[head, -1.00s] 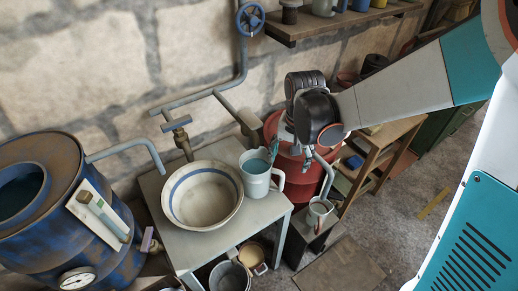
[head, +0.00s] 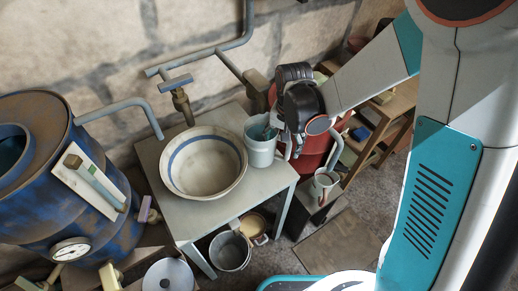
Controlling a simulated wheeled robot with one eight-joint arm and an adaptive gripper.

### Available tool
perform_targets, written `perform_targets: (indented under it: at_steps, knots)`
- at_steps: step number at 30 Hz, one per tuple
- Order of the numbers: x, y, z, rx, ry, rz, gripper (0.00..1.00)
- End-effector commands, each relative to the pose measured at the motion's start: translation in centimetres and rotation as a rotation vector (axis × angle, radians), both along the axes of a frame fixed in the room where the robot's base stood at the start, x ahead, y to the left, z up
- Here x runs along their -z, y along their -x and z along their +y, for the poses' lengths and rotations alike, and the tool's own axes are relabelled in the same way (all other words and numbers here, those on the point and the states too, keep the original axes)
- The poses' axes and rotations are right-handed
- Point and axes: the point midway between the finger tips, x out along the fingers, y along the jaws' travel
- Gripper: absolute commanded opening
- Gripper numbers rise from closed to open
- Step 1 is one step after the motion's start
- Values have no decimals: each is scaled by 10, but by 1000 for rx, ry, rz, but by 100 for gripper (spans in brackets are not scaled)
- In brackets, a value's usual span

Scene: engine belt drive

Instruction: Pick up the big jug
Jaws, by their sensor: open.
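The big jug (head: 260,152) is pale blue-white and stands upright on the small grey table, just right of the bowl. My gripper (head: 283,141) is open, pointing down at the jug's right side, with one finger overlapping the jug's rim in the picture. The gripper partly hides the jug's right side and handle. I cannot tell whether it touches the jug. A smaller jug (head: 323,186) stands lower down to the right.
A cream bowl with a blue band (head: 203,165) fills much of the table (head: 187,228). Wall pipes and a valve (head: 180,100) stand behind it. A red barrel (head: 312,150) is behind my gripper. A blue tank (head: 60,185) stands at left. A bucket (head: 230,251) is below.

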Motion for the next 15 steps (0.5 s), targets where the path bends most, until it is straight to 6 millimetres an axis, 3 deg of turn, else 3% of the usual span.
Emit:
perform_targets:
  at_steps: [6,15]
  knots:
    - [0,0,0,0,0,0,67]
    - [0,0,0,0,1,1,0]
